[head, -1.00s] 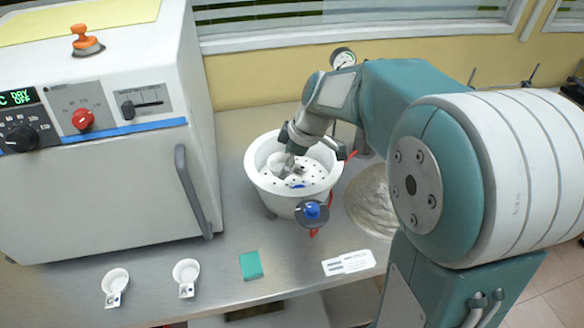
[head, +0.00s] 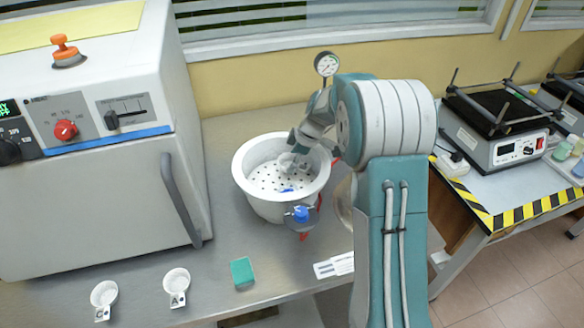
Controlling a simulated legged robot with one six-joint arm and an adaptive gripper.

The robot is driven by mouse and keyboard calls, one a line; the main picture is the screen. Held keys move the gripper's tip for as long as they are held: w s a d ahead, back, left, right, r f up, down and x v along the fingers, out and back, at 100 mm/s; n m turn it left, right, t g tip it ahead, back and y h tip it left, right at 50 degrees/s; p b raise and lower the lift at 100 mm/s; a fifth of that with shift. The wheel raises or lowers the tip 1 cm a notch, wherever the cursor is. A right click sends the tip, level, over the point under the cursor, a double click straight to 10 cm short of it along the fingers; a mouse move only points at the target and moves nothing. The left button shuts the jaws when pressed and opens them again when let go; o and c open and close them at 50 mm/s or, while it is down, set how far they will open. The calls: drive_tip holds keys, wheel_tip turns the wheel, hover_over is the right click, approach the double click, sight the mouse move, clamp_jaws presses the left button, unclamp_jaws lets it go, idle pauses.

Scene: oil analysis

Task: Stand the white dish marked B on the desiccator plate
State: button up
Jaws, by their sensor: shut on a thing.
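The white bowl-shaped desiccator (head: 244,190) stands open on the steel bench. Its perforated white plate (head: 268,178) shows inside. My gripper (head: 292,158) reaches down into the bowl at its back right side, over the plate. It is shut on a small pale thing, apparently the white dish (head: 288,162), largely hidden by the gripper. I cannot read its mark or tell whether it touches the plate. A small blue spot shows on the plate's front part. Two other white dishes, marked C (head: 104,294) and A (head: 177,283), stand on the bench at the front left.
A white oven (head: 90,200) fills the left. A blue-knobbed valve (head: 301,214) juts from the desiccator's front. A teal block (head: 242,271) and a white labelled item (head: 335,265) lie at the bench front. A gauge (head: 327,64) stands behind. A hotplate-like device (head: 500,140) is on the right table.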

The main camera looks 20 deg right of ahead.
wheel_tip(320, 180, down, 3)
drive_tip(key=shift+r, duration=0.2)
drive_tip(key=o, duration=0.9)
drive_tip(key=shift+c, duration=0.2)
